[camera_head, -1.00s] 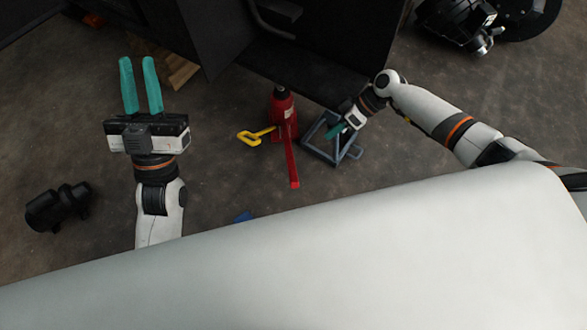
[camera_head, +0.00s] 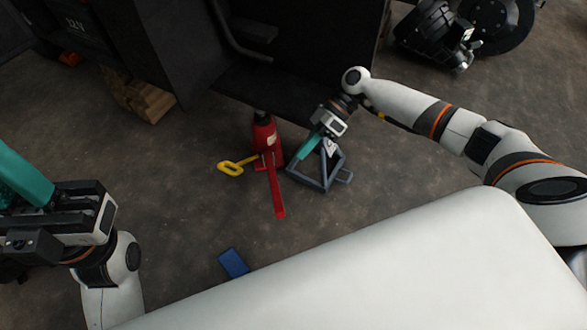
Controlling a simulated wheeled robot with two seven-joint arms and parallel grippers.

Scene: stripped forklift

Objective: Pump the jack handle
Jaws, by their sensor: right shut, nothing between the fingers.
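The red jack (camera_head: 265,137) stands upright on the floor by the dark forklift body. Its red handle (camera_head: 276,192) slopes down toward me. My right gripper (camera_head: 297,161) is shut and empty, its teal fingers pointing down-left just right of the jack and handle, over the grey-blue jack stand (camera_head: 322,181). It appears apart from the handle. My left gripper (camera_head: 18,172) is at the left edge, partly cut off, away from the jack; I cannot tell how far its fingers are apart.
A yellow looped piece (camera_head: 238,164) lies left of the jack. Wooden blocks (camera_head: 145,103) sit under the forklift body (camera_head: 180,50). A blue object (camera_head: 233,263) lies on the floor nearer me. Dark wheel parts (camera_head: 440,35) are at the upper right.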

